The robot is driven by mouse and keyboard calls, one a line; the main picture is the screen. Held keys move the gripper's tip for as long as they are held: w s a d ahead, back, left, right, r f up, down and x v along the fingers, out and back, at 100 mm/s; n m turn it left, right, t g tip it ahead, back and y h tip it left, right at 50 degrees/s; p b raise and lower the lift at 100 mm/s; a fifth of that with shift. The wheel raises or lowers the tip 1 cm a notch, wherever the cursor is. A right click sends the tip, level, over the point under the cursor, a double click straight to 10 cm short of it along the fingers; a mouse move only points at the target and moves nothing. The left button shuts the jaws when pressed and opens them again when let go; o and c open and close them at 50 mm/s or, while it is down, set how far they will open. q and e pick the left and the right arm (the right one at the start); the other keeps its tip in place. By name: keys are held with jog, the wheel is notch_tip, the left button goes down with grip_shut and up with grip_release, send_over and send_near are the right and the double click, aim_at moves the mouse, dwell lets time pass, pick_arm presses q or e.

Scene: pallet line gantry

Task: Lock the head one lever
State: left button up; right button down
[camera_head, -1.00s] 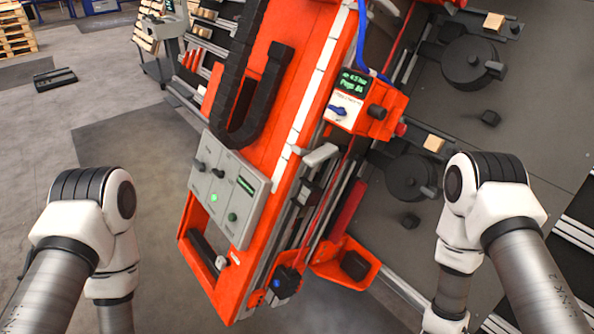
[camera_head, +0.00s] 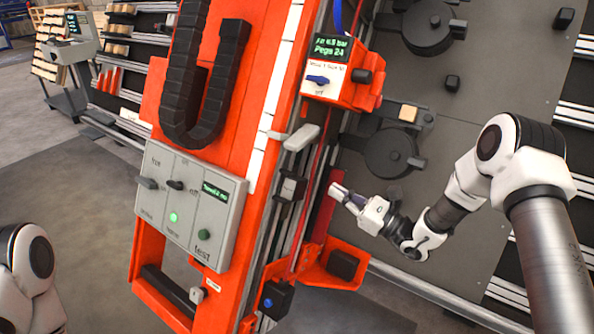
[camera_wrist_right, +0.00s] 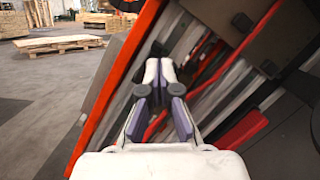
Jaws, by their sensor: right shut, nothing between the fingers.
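The orange gantry head (camera_head: 262,60) stands tilted in the middle of the head view. A light grey lever-like handle (camera_head: 302,137) sticks out of its right side, below the orange display box (camera_head: 352,88). I cannot read a label that says which lever is head one. My right gripper (camera_head: 338,190) is shut and empty, to the right of and below that handle, apart from it. In the right wrist view the shut fingers (camera_wrist_right: 160,72) point towards the rails of the gantry. My left gripper is out of view; only part of the left arm shows.
A grey control panel (camera_head: 190,195) with switches and a lit green button is on the gantry's front. An orange bracket (camera_head: 325,268) juts out low on the right. Dark round units (camera_head: 392,152) sit behind on a grey plate.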

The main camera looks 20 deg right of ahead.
aim_at(302, 137)
jog(key=w+a+r, duration=0.6)
jog(key=w+a, duration=0.1)
jog(key=shift+w+r+p, duration=0.15)
jog(key=shift+r+p, duration=0.1)
jog(key=shift+p, duration=0.05)
jog(key=shift+a, duration=0.1)
dwell(0.5)
